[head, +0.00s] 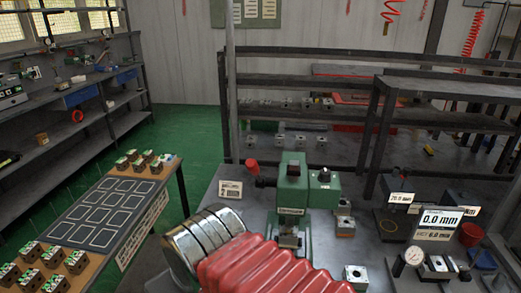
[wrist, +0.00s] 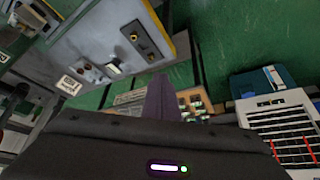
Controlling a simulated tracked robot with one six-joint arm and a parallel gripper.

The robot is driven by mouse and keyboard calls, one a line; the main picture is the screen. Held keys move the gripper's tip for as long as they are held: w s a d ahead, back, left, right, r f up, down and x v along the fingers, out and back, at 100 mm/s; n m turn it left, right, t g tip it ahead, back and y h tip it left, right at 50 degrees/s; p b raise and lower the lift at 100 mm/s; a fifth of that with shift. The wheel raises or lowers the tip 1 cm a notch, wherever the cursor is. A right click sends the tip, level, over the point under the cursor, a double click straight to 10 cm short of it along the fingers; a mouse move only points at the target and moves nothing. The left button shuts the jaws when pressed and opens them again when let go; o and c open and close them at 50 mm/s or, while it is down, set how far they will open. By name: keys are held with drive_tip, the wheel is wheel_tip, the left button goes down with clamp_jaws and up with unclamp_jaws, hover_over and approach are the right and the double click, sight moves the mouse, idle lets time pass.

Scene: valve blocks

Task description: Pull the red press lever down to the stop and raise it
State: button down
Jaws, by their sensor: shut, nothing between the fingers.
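The green press (head: 292,190) stands on the grey bench in the middle of the head view. Its lever has a red knob (head: 252,167) on a dark arm at the press's upper left, and the knob stands up. A metal block (head: 289,236) sits under the press head. My gripper (wrist: 160,98) shows in the wrist view as dark fingers, shut and empty. The wrist view does not show the lever, and my gripper is hidden in the head view, so I see no contact between them.
My red bellows-covered arm fills the head view's lower middle. A display reading 0.0 mm (head: 438,222) and a dial gauge (head: 413,257) stand right of the press. A card (head: 230,189) stands left of it. A table (head: 160,212) at left holds several valve blocks.

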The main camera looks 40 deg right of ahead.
drive_tip(key=w+d+r+m+h, duration=0.2)
drive_tip(key=d+r+m, duration=0.4)
drive_tip(key=d+r, duration=0.7)
drive_tip(key=w+d+r+m+g+h, duration=0.1)
drive_tip(key=d+r+m, duration=0.5)
drive_tip(key=d+r, duration=0.6)
wheel_tip(320, 180, up, 2)
drive_tip(key=w+h, duration=0.1)
drive_tip(key=w, duration=0.1)
drive_tip(key=shift+w+d+m+h, duration=0.3)
drive_tip(key=shift+w+d, duration=0.05)
drive_tip(key=shift+d, duration=0.05)
drive_tip(key=w+f, duration=0.1)
drive_tip(key=f, duration=0.2)
drive_tip(key=d+f, duration=0.1)
drive_tip(key=f, duration=0.2)
drive_tip(key=w+d+f, duration=0.1)
drive_tip(key=f, duration=0.3)
drive_tip(key=shift+w+f, duration=0.1)
drive_tip(key=shift+w, duration=0.25)
drive_tip(key=shift+s+a+f, duration=0.2)
drive_tip(key=shift+a+f, duration=0.3)
